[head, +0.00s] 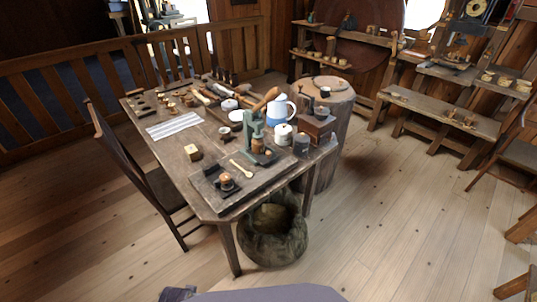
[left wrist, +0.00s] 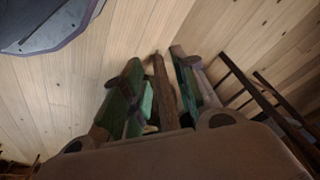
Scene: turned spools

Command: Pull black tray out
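The black tray (head: 210,183) lies flat near the front left corner of the wooden table (head: 182,171). The tray is not seen in the wrist view. Neither gripper can be made out in the head view, and my right gripper is out of view.
Behind the tray stand a green press (head: 256,132), a blue and white pitcher (head: 281,108) and a small wooden block (head: 193,152). A light spoon (head: 241,168) lies nearby. A chair (head: 140,170) stands left of the table, a sack (head: 272,235) below it.

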